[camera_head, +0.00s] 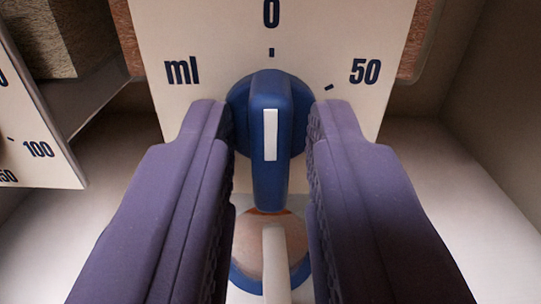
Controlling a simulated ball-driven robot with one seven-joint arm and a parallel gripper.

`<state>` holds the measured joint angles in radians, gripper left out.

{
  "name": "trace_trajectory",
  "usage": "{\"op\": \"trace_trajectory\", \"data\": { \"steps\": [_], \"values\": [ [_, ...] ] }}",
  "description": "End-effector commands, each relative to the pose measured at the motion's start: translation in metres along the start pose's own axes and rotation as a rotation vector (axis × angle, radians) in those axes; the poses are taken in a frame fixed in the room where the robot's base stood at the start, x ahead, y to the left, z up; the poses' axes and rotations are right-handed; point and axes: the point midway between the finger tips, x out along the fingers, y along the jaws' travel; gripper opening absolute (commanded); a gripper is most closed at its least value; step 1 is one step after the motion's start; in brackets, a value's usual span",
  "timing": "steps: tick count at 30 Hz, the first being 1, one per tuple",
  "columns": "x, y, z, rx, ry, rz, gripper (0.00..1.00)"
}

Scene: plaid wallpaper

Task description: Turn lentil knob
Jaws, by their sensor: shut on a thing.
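A blue knob (271,180) with a white stripe sits on a white dial panel (215,30) marked "ml", "0" and "50". Its stripe and bar run straight up and down, in line with the 0 tick. My gripper (271,125) has its two purple fingers on the left and right of the knob, shut on it. The fingers hide parts of the knob's sides and the lower panel. No lentil label or lentils can be made out.
A second white dial panel (28,110) with "100" stands at the left. Below the knob is a round blue-rimmed thing (243,279) with a pale bar (275,262) across it. Light walls and a pale surface (425,185) lie around the panel.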

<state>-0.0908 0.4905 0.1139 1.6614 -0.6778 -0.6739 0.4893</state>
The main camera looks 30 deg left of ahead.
Motion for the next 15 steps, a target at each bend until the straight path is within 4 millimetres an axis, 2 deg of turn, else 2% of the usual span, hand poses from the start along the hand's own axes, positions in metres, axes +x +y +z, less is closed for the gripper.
{"op": "trace_trajectory", "data": {
  "steps": [9, 10, 11, 15],
  "values": [
    [-0.0003, 0.0005, 0.0023, -0.002, -0.005, 0.001, 0.0],
    [-0.0003, 0.0005, 0.0022, -0.002, -0.005, 0.001, 0.32],
    [-0.0003, 0.0005, 0.0022, -0.002, -0.005, 0.001, 0.37],
    [-0.0002, 0.0004, 0.0015, -0.002, -0.003, 0.0, 0.37]
  ]
}}
